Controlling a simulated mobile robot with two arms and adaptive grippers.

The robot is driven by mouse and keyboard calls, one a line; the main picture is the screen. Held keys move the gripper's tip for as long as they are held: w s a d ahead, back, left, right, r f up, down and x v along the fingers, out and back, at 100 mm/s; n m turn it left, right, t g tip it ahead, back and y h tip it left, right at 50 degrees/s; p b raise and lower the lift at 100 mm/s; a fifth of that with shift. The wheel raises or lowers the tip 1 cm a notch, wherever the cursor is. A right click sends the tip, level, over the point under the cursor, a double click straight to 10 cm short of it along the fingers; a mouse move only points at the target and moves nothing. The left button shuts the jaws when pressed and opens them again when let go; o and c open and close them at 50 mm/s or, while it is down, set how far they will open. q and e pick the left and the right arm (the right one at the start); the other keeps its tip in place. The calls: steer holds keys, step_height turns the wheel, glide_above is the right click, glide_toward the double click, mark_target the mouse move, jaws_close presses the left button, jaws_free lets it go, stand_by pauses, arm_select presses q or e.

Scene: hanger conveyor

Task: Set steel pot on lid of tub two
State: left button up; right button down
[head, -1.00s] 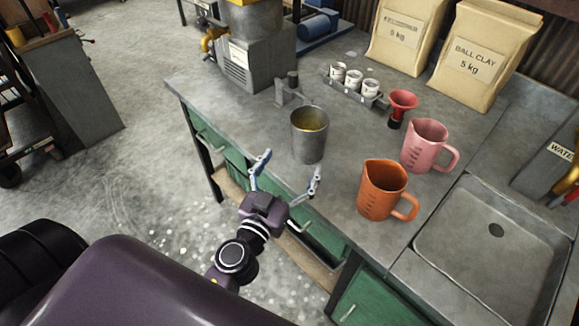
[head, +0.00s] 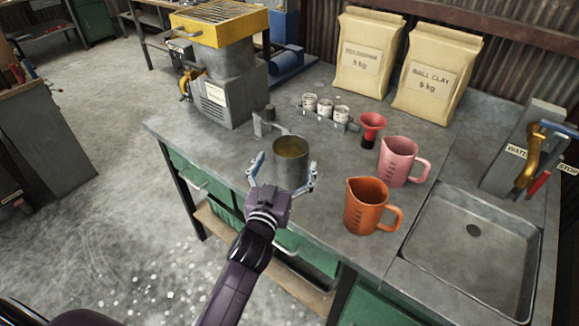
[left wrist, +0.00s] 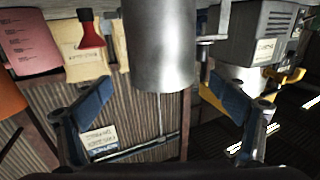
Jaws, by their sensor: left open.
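The steel pot (head: 291,165) is a grey cylinder with yellowish-brown contents, standing upright near the front edge of the workbench. My left gripper (head: 285,172) is open, its fingers to either side of the pot's near side in the head view. In the left wrist view the pot (left wrist: 158,45) fills the upper middle between the spread fingers, with gaps on both sides. I cannot make out a tub or a lid marked two in these frames. My right gripper is not in view.
An orange jug (head: 367,208) and a pink jug (head: 398,162) stand right of the pot. A red funnel piece (head: 372,125), small white cups (head: 326,108) in a rack and clay bags (head: 430,75) are behind. A sink (head: 440,265) lies at right.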

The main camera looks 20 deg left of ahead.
mark_target(295, 136)
arm_select(q)
steer(key=w, duration=0.1)
steer(key=w+p, duration=0.1)
steer(key=w, duration=0.1)
steer(key=w+r, duration=0.1)
steer(key=shift+w+a, duration=0.25)
steer(key=shift+w+p, duration=0.3)
steer(key=shift+w, duration=0.25)
steer(key=shift+c, duration=0.6)
steer(key=c, duration=2)
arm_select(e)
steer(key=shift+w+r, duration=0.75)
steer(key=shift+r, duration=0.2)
